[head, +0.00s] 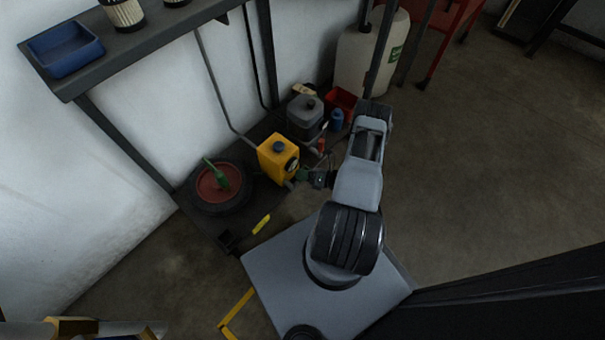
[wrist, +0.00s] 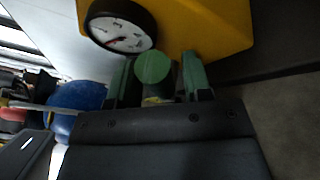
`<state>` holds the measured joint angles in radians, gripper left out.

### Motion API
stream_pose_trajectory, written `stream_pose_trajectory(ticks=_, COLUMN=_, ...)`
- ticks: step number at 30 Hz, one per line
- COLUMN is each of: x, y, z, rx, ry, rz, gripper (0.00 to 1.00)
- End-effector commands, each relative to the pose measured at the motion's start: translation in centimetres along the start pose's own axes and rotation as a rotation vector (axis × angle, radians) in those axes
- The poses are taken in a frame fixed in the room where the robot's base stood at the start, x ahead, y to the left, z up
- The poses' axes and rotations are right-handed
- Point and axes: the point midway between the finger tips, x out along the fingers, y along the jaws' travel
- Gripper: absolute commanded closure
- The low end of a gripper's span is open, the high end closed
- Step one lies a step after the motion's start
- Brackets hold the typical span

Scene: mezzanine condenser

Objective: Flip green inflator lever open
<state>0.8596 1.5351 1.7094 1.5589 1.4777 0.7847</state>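The yellow inflator box (head: 272,158) stands on the low shelf, with a round gauge (head: 292,165) on its side. In the wrist view the yellow body (wrist: 215,25) fills the top, with the white-faced gauge (wrist: 120,32) at upper left. The round green end of the lever (wrist: 153,67) shows below the body, between my two green fingertips. My gripper (wrist: 160,82) is open around it. A narrow gap shows on the right side; contact on the left is unclear. In the head view my gripper (head: 304,175) is beside the box, and the lever cannot be made out there.
Left of the box lies a tyre with a red hub (head: 212,185) and a green item (head: 218,174) on it. A grey canister (head: 305,116), a red bin (head: 342,100) and a blue container (head: 337,119) stand behind. Open floor (head: 470,170) lies to the right.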

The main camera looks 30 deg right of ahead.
Motion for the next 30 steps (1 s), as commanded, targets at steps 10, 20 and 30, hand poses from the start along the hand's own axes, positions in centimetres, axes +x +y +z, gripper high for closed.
stream_pose_trajectory(ticks=10, x=-0.2, y=0.0, z=-0.1, rx=0.002, ry=0.002, rz=0.0, gripper=0.49)
stream_pose_trajectory(ticks=20, x=-5.7, y=0.1, z=0.1, rx=0.002, ry=-0.004, rz=-0.004, gripper=0.49)
stream_pose_trajectory(ticks=30, x=-11.7, y=0.0, z=0.0, rx=0.002, ry=-0.002, rz=-0.003, gripper=0.49)
